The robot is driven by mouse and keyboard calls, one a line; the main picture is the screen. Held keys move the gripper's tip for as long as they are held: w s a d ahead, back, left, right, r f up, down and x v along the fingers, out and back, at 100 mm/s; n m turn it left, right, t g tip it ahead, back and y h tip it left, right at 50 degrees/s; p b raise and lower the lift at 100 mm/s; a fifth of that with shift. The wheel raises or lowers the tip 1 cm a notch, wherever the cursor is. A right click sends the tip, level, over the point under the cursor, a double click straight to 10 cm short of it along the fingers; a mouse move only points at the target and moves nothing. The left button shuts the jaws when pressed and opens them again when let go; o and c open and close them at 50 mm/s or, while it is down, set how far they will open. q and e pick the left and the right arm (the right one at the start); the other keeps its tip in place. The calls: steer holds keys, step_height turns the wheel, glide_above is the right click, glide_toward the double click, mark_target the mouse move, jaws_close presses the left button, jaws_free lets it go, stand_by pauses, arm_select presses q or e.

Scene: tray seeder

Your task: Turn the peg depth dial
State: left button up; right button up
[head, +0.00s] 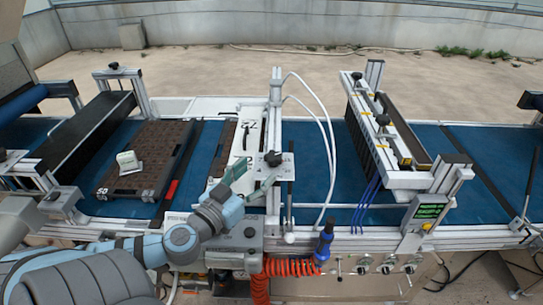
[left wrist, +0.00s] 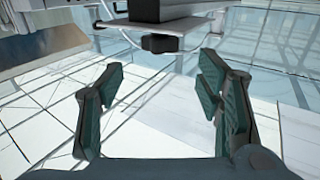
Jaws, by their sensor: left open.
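A black knob (head: 272,158), which looks like the peg depth dial, sits on a silver plate on the central post of the seeder. My left gripper (head: 254,182) is just below and left of the knob in the head view, with its green-grey fingers apart. In the left wrist view a dark knob (left wrist: 160,43) shows beyond the fingertips, roughly centred between them. The open left gripper (left wrist: 163,82) holds nothing, and the fingers look clear of the knob. My right gripper is not in view.
White hoses (head: 325,125) arch beside the central post. An orange coiled hose (head: 290,266) with a blue handle (head: 324,240) hangs in front. A second gantry (head: 400,160) stands right.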

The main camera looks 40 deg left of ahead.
mark_target(273, 156)
arm_select(q)
steer(key=w, duration=0.5)
steer(key=w+a, duration=0.1)
steer(key=w, duration=0.1)
steer(key=shift+w, duration=0.15)
steer(key=shift+w+f, duration=0.1)
steer(key=shift+w, duration=0.6)
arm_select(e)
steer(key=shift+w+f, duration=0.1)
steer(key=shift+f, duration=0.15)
arm_select(q)
steer(key=c, duration=1.2)
steer(key=shift+n+y+p, duration=0.4)
steer(key=shift+y+p, duration=0.2)
steer(key=shift+y, duration=0.1)
steer(key=shift+d+n+g+y, duration=0.1)
steer(key=shift+n+g+y, duration=0.2)
steer(key=shift+n+y, duration=0.3)
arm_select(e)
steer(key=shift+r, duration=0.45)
